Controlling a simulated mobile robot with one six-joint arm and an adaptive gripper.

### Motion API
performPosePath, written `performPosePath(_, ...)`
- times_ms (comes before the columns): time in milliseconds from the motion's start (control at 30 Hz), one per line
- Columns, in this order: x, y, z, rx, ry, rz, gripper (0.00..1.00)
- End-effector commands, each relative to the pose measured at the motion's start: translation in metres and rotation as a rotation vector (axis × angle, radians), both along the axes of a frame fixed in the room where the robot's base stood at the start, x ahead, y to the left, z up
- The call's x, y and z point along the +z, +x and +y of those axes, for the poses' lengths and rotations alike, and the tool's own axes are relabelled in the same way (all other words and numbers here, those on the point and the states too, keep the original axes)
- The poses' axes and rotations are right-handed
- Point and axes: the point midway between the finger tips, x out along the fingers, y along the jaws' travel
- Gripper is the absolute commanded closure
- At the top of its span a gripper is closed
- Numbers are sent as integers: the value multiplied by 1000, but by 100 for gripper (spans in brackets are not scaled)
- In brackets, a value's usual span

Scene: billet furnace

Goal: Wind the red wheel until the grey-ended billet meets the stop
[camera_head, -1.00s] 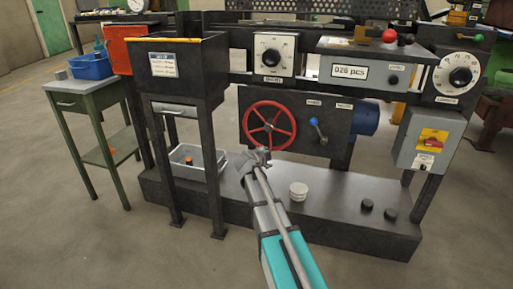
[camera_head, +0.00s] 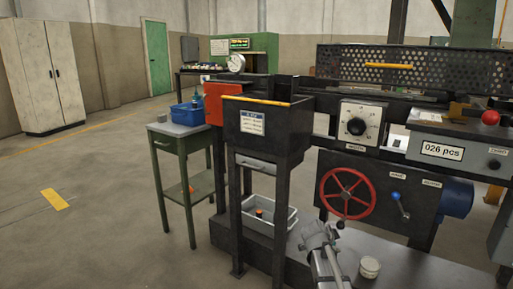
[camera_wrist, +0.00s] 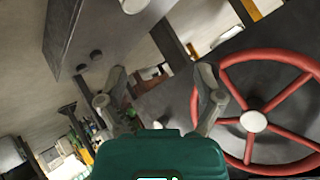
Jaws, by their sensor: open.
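The red wheel (camera_head: 346,195) is upright on the dark front panel of the machine, with a small dark knob low on its rim. In the wrist view the wheel (camera_wrist: 254,121) fills the right side, with a pale hub and red spokes. My gripper (camera_head: 318,232) is below and left of the wheel in the head view. In the wrist view my gripper (camera_wrist: 160,82) has its fingers spread with nothing between them; the right finger overlaps the wheel's left rim in the picture. I cannot tell whether they touch. I cannot make out the grey-ended billet or the stop.
A blue-knobbed lever (camera_head: 399,205) and a blue motor (camera_head: 456,198) are right of the wheel. A dial (camera_head: 356,127) and a counter box (camera_head: 445,150) are above. A grey bin (camera_head: 259,217) and a green side table (camera_head: 181,143) are left. Floor is open at far left.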

Motion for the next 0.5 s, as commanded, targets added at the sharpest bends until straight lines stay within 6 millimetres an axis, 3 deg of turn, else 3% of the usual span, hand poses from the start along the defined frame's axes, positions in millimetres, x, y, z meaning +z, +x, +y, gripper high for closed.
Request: performPosePath(500,-10,-103,35,436,-12,528,15)
